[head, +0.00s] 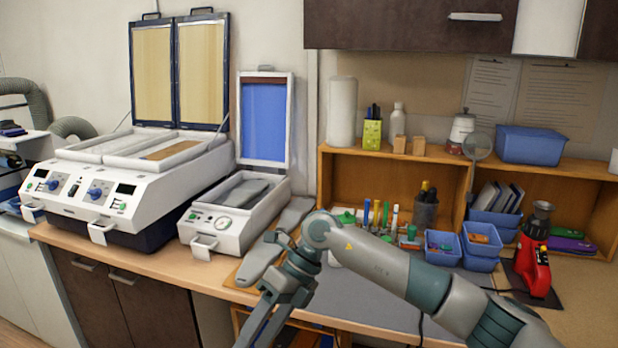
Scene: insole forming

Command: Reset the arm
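My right arm comes in from the right, and its gripper (262,322) hangs over the front edge of the worktop (150,268). Its two dark fingers point down and left with a gap between them, and I see nothing held. The fingertips run close to the bottom edge of the picture. My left arm and gripper are not in view. A grey insole (259,263) lies just behind the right gripper, and another (294,214) lies farther back, partly hidden by my arm.
A white heating machine (130,185) with raised lids stands at the left. Beside it is a smaller press (235,212), its blue-lined lid (264,120) up and grey pieces inside. A wooden shelf (345,180), blue bins (442,245) and a red tool (533,262) stand at the right.

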